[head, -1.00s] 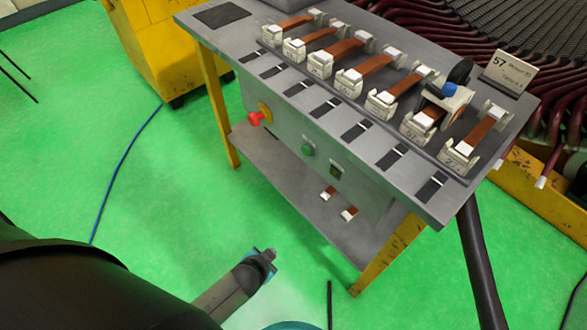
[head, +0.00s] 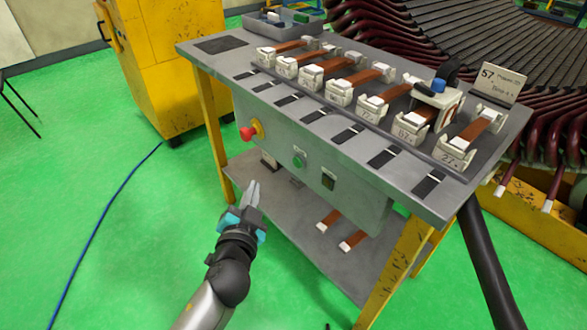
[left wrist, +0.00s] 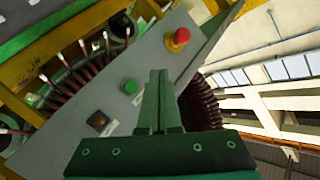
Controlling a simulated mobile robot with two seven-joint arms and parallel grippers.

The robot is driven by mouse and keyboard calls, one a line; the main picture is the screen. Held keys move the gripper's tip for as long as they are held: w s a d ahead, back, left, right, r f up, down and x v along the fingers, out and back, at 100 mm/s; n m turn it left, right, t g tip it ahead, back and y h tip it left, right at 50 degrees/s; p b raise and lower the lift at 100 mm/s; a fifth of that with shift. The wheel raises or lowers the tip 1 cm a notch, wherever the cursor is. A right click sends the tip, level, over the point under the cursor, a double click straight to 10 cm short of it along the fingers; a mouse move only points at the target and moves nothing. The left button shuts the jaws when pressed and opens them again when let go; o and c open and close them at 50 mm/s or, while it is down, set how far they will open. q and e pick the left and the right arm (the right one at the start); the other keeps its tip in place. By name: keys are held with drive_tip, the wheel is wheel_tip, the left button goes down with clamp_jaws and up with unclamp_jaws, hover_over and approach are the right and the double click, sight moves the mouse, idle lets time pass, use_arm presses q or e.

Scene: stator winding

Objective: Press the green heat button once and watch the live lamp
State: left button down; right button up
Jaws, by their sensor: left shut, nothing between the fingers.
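The green heat button (head: 299,162) sits on the grey front panel (head: 352,196) under the bench top. It also shows in the left wrist view (left wrist: 131,86), just left of the fingers. A small dark square lamp (head: 328,181) is to its right on the panel; it looks unlit. It shows in the left wrist view as a brownish square (left wrist: 99,122). My left gripper (head: 252,190) is shut and empty, in front of the panel, below and left of the green button, apart from it. My right gripper is not in view.
A red emergency knob (head: 248,132) on a yellow base juts from the panel left of the green button. The bench top (head: 300,118) carries several white clamps with copper bars. A lower shelf (head: 290,215) lies below. A yellow cabinet (head: 168,70) stands at the left.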

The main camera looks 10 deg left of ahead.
sight(298, 162)
use_arm(q)
drive_tip(key=w+d+b, duration=0.1)
drive_tip(key=w+d, duration=0.4)
drive_tip(key=w, duration=0.2)
drive_tip(key=shift+d+b, duration=0.25)
drive_tip(key=shift+b, duration=0.1)
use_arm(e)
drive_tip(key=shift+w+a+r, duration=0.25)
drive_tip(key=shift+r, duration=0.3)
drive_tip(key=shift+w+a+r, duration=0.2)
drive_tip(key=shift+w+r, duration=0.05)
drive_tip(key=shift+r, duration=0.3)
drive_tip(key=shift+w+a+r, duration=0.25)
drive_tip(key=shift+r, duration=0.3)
use_arm(q)
drive_tip(key=shift+w+d, duration=0.1)
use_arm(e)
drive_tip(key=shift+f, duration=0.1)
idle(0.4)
use_arm(q)
drive_tip(key=shift+w+d, duration=0.15)
drive_tip(key=shift+w, duration=0.1)
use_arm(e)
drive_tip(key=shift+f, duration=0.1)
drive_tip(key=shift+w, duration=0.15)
